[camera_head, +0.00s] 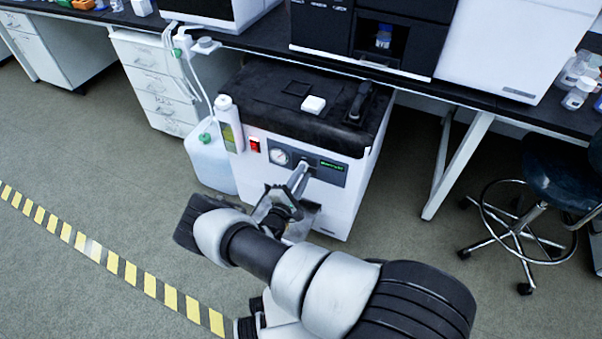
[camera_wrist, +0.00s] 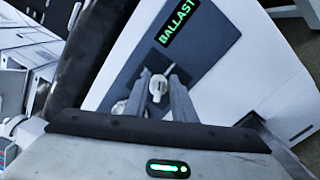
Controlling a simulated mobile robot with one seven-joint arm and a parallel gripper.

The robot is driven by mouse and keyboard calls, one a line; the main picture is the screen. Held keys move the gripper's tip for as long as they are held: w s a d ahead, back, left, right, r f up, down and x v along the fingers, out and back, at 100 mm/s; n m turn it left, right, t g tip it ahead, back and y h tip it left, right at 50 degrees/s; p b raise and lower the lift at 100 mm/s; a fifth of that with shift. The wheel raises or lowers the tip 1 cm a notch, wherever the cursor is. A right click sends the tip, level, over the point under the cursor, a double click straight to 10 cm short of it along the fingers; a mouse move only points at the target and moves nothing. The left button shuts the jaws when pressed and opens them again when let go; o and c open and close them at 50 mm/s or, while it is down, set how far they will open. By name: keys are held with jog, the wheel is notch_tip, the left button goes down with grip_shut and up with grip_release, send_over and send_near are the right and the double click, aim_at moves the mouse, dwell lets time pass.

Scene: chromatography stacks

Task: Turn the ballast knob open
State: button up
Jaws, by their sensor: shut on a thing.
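The vacuum pump (camera_head: 345,180) is a white cabinet with a black top, standing on the floor under the bench. Its dark front panel (camera_wrist: 205,50) carries a green BALLAST label (camera_wrist: 177,23). The small pale ballast knob (camera_wrist: 158,86) shows in the wrist view just below that label, with a short pointer toward the label. My gripper (camera_head: 301,175) reaches the panel from the front, and its two fingers (camera_wrist: 161,92) close around the knob, one on each side. In the head view the fingers hide the knob.
A round gauge (camera_head: 279,157) and a red switch (camera_head: 254,144) sit left of the gripper on the pump's front. A white jug (camera_head: 208,158) stands left of the pump. A bench leg (camera_head: 457,168) and a wheeled stool (camera_head: 555,185) are to the right. Open floor lies in front.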

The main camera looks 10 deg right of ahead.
jog(key=m, duration=0.2)
jog(key=f+m+p, duration=0.1)
jog(key=m, duration=0.2)
jog(key=shift+s+m, duration=0.1)
jog(key=shift+m, duration=0.2)
grip_shut()
jog(key=o, duration=0.7)
grip_release()
jog(key=shift+a, duration=0.1)
